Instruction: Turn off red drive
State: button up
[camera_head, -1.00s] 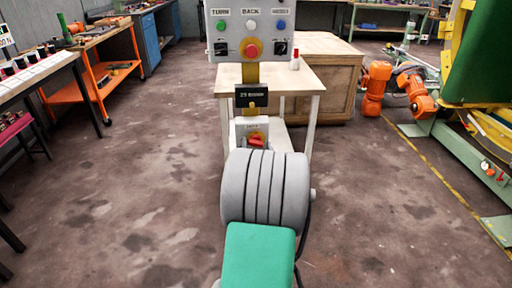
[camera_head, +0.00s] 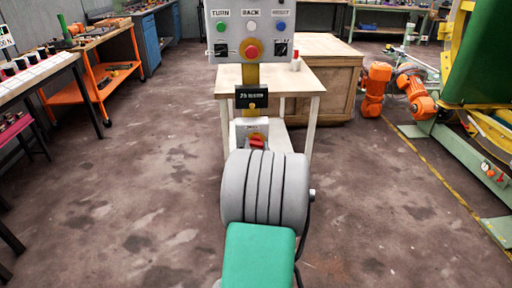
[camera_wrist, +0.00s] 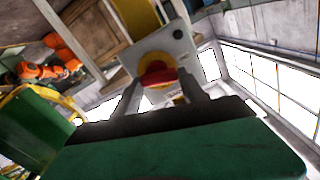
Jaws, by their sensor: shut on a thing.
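The red drive is a red rotary handle on a yellow disc, mounted on a light grey box (camera_head: 240,130) low on the yellow post. The red handle (camera_head: 257,142) shows just above my grey arm link in the head view. In the wrist view the red handle (camera_wrist: 160,77) sits in front of its yellow disc (camera_wrist: 153,64). My gripper (camera_wrist: 162,82) has one finger on each side of the handle and is shut on it. The head view does not show my fingers; my arm hides them.
A grey control panel (camera_head: 231,40) with coloured buttons and a red mushroom button stands above on the same post. A small dark display (camera_head: 251,97) hangs between them. A pale table (camera_head: 292,80) stands behind. Open floor lies to the left.

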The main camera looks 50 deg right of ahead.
jog(key=n+b, duration=0.1)
jog(key=b, duration=0.1)
jog(key=shift+f+b, duration=0.4)
jog(key=shift+r+n+b, duration=0.3)
jog(key=shift+n+b, duration=0.8)
jog(key=shift+b, duration=0.05)
jog(key=o, duration=1.3)
jog(key=shift+o, duration=0.2)
jog(key=shift+a, duration=0.15)
jog(key=p+v, duration=0.1)
jog(key=v, duration=0.6)
jog(key=shift+s+a, duration=0.2)
jog(key=shift+s, duration=0.05)
